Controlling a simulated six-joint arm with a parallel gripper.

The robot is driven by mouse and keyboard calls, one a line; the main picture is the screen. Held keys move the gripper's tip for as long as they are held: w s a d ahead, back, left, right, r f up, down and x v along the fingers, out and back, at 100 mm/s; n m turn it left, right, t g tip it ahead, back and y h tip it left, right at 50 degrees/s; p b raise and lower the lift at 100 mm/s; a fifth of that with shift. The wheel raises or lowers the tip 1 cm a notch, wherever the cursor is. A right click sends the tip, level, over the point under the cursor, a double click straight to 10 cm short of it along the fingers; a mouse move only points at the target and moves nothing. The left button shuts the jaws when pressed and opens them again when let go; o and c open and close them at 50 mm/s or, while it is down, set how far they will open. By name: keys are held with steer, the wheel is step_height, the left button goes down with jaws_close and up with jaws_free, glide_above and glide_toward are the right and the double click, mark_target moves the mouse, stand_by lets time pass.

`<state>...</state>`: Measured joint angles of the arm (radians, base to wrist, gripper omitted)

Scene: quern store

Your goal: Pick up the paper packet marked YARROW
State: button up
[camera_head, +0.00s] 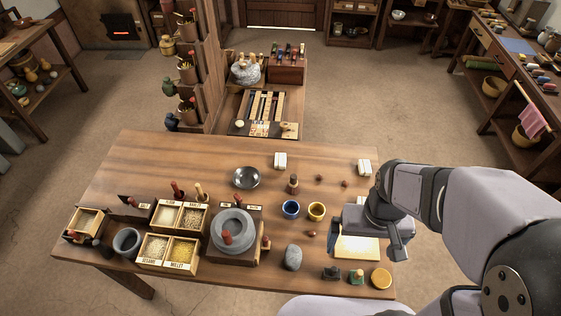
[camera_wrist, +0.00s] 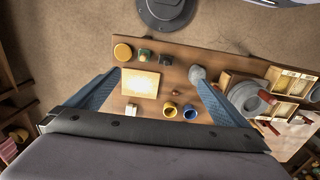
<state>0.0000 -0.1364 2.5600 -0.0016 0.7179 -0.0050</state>
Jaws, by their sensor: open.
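Two small pale packets stand apart near the table's far edge. The right packet (camera_head: 364,167) is beside my arm and also shows in the wrist view (camera_wrist: 131,109). The left packet (camera_head: 280,161) stands near the middle of the far edge. I cannot read a mark on either, so I cannot tell which is YARROW. My gripper (camera_wrist: 158,78) is open and empty, its blue fingers wide apart. In the head view it hangs over the table's right side, above a pale board (camera_head: 357,249), partly hiding it.
A blue cup (camera_head: 291,208), a yellow cup (camera_head: 316,210) and a grey stone (camera_head: 292,257) stand left of my gripper. A stone quern (camera_head: 232,230) and grain boxes (camera_head: 167,252) fill the left. A dark bowl (camera_head: 247,178) stands behind. A yellow disc (camera_head: 381,278) lies in front.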

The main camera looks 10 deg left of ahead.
steer(key=c, duration=0.4)
